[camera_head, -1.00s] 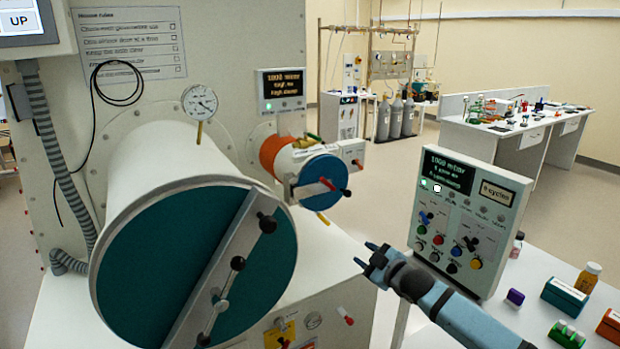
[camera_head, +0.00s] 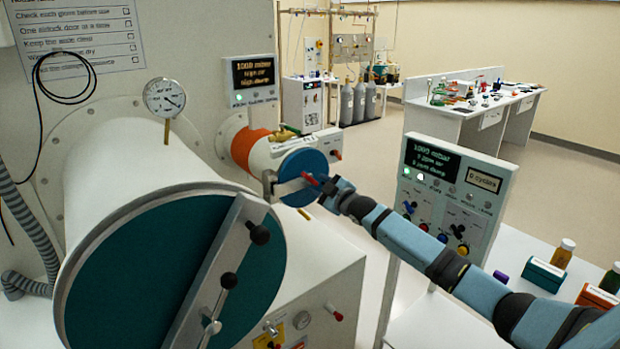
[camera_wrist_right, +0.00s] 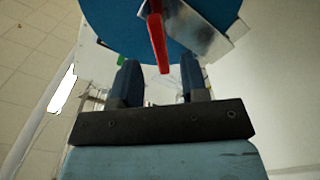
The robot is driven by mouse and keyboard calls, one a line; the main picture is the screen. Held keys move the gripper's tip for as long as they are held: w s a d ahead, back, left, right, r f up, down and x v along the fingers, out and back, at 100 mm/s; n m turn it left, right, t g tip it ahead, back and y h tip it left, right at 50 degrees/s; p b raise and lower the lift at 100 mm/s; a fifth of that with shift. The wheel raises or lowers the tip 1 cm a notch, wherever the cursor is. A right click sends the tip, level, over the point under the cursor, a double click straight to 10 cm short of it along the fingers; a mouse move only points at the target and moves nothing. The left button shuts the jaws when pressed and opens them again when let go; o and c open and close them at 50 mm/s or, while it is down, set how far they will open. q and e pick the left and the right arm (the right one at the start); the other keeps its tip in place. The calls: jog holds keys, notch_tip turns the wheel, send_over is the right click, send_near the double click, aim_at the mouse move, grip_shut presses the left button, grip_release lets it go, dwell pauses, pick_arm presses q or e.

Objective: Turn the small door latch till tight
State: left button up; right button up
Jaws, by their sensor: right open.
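The small door (camera_head: 301,172) is a blue disc on the end of the small white cylinder with an orange band. A metal bar crosses it, and the red latch handle (camera_head: 311,180) stands out near the bar's right end. My right gripper (camera_head: 327,190) is at this handle. In the right wrist view the red latch handle (camera_wrist_right: 157,40) hangs down from the bar, between the lines of the two open fingers (camera_wrist_right: 160,75) and just past their tips. I cannot tell whether it touches a finger. My left gripper is not in view.
The large teal door (camera_head: 165,275) with its bar and black knobs fills the lower left. A control panel (camera_head: 452,190) stands right of the small door, behind my right arm. A gauge (camera_head: 164,97) sits on the large cylinder. Small boxes and bottles are on the right table.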

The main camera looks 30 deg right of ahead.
aim_at(312, 181)
jog(key=shift+w+a+p, duration=0.15)
jog(key=shift+w, duration=1.2)
jog(key=shift+w+a+p, duration=0.1)
jog(key=shift+w+p, duration=0.05)
jog(key=shift+w, duration=1.15)
jog(key=shift+c, duration=0.2)
grip_shut()
